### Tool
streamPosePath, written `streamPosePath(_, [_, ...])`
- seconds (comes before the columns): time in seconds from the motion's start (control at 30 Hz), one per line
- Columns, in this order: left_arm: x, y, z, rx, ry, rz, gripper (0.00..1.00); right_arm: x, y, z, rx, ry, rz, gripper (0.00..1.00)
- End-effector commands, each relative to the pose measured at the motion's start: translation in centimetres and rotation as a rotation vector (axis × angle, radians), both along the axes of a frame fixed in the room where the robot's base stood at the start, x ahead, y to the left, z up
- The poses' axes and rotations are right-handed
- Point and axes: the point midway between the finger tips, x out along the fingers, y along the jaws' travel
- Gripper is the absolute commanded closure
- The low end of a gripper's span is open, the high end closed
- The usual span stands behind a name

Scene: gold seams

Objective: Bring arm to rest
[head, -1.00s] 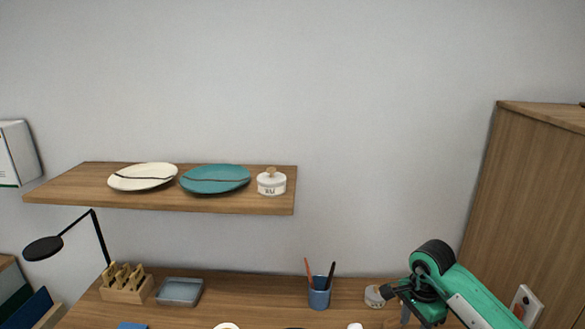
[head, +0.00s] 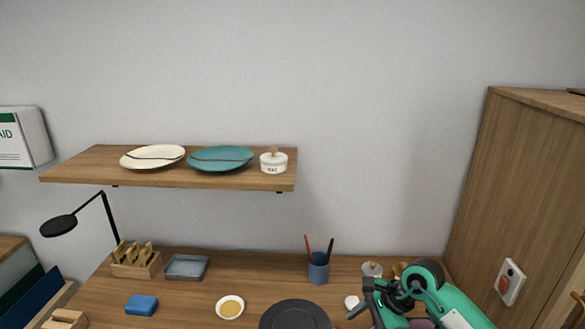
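My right arm, green with black joints, comes in from the lower right over the desk's right end. Its black gripper (head: 368,302) shows in part near the small white round thing on the desk. I cannot make out whether its fingers are apart or hold anything. My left gripper and arm are not in view.
The wooden desk (head: 190,290) bears a blue cup with pens (head: 318,267), a grey tray (head: 187,267), a blue block (head: 142,305), a small dish (head: 230,307) and a black disc (head: 295,315). A wall shelf (head: 220,180) holds two plates. A cabinet (head: 520,180) stands right.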

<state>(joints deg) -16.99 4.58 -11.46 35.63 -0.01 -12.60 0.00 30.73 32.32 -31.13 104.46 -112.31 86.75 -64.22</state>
Motion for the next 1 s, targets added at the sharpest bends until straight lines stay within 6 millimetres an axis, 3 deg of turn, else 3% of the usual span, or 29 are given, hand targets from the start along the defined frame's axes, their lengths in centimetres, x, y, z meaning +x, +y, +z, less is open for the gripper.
streamPosePath(0.2, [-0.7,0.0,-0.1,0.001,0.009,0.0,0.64,-2.6,7.8,3.7,0.499,0.07,-0.14,0.57])
streamPosePath(0.3, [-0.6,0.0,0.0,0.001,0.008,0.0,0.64,-3.4,10.0,6.7,0.755,0.141,-0.242,0.57])
streamPosePath(0.43, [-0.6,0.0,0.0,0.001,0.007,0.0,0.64,-3.9,10.8,10.6,1.079,0.267,-0.398,0.57])
streamPosePath(0.6, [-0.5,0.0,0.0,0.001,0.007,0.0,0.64,-3.5,8.7,14.5,1.475,0.476,-0.642,0.57])
streamPosePath(0.73, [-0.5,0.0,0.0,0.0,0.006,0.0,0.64,-2.9,5.3,15.7,1.754,0.664,-0.857,0.57])
streamPosePath(0.87, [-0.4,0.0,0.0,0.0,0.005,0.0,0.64,-2.5,1.2,14.7,2.005,0.869,-1.1,0.57])
streamPosePath(1.0, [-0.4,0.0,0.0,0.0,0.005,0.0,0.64,-2.9,-3.2,11.4,2.239,1.096,-1.395,0.57])
